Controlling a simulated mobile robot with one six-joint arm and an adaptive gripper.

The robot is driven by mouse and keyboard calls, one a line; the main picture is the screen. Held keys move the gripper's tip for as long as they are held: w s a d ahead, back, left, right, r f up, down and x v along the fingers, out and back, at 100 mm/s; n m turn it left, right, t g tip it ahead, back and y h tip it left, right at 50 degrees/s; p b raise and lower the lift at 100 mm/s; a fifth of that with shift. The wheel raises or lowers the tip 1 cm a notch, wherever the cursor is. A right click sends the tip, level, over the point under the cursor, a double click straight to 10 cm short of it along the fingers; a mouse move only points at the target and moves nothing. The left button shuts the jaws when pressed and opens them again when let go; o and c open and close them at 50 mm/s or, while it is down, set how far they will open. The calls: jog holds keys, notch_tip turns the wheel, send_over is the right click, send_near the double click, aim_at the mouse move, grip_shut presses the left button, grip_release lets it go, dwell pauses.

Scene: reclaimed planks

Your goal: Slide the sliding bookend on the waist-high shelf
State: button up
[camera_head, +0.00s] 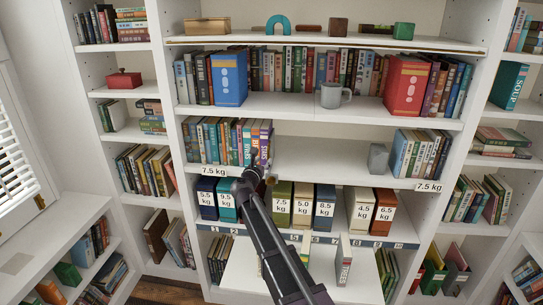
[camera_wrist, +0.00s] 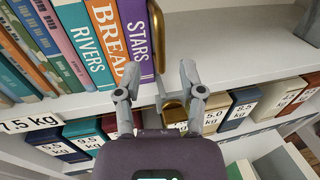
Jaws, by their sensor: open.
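On the waist-high shelf (camera_head: 320,152), a brass bookend (camera_wrist: 155,32) stands upright against the right end of a row of books (camera_wrist: 105,40), beside the purple "STARS" book (camera_wrist: 138,30). A brass piece (camera_wrist: 175,110) also shows lower down, between my fingers at the shelf's front edge; whether it belongs to the bookend is unclear. My gripper (camera_wrist: 160,74) is open and empty, its fingertips spread in front of the bookend. In the head view my gripper (camera_head: 262,163) covers most of the bookend. Contact cannot be made out.
The shelf is bare to the right of the bookend, up to a grey block (camera_head: 377,158) beside more books (camera_head: 420,152). Below stand weight-labelled boxes (camera_head: 302,205). A shelf with a grey mug (camera_head: 333,95) lies above.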

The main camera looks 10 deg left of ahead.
aim_at(268, 155)
jog(key=shift+x, duration=2.9)
grip_shut()
